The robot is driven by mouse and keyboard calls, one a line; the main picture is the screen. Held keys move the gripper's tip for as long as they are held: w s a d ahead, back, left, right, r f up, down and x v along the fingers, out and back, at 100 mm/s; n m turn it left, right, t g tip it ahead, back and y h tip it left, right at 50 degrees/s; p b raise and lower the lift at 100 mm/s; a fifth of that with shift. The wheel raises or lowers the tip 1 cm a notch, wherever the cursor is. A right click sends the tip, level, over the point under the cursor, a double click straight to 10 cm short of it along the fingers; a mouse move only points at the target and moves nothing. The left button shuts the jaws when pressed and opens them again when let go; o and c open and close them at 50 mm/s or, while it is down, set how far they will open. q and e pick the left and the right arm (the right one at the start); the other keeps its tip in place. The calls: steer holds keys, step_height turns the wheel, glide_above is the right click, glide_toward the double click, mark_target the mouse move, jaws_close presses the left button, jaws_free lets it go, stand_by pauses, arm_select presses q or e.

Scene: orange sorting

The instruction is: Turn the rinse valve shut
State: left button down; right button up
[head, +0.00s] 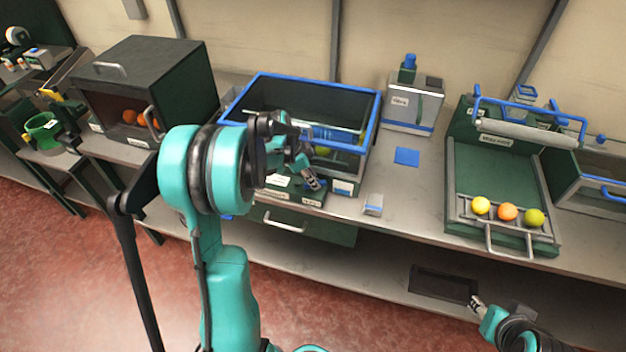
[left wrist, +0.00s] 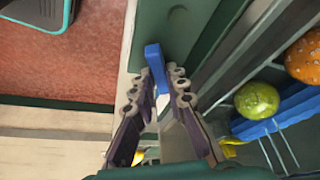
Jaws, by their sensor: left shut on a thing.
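The rinse valve's blue handle (left wrist: 154,62) stands between the fingers of my left gripper (left wrist: 160,78) in the left wrist view. The fingers are shut on it from both sides. In the head view my left gripper (head: 313,182) is at the front of the blue-rimmed rinse basin (head: 262,78), and it hides the valve there. My right gripper (head: 477,302) is at the lower right, below the bench front; its opening is too small to tell.
A green fruit (left wrist: 257,101) and a speckled orange (left wrist: 305,57) lie in the basin beside my left gripper. A tray (head: 462,213) holding three fruits stands at right. A dark oven-like box (head: 165,60) with oranges stands at left. Bench space around the blue square (head: 406,156) is clear.

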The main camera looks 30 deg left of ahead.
arm_select(q)
steer(key=c, duration=1.5)
jaws_free()
steer(key=shift+c, duration=0.2)
steer(key=v, duration=1.2)
steer(key=shift+w, duration=0.1)
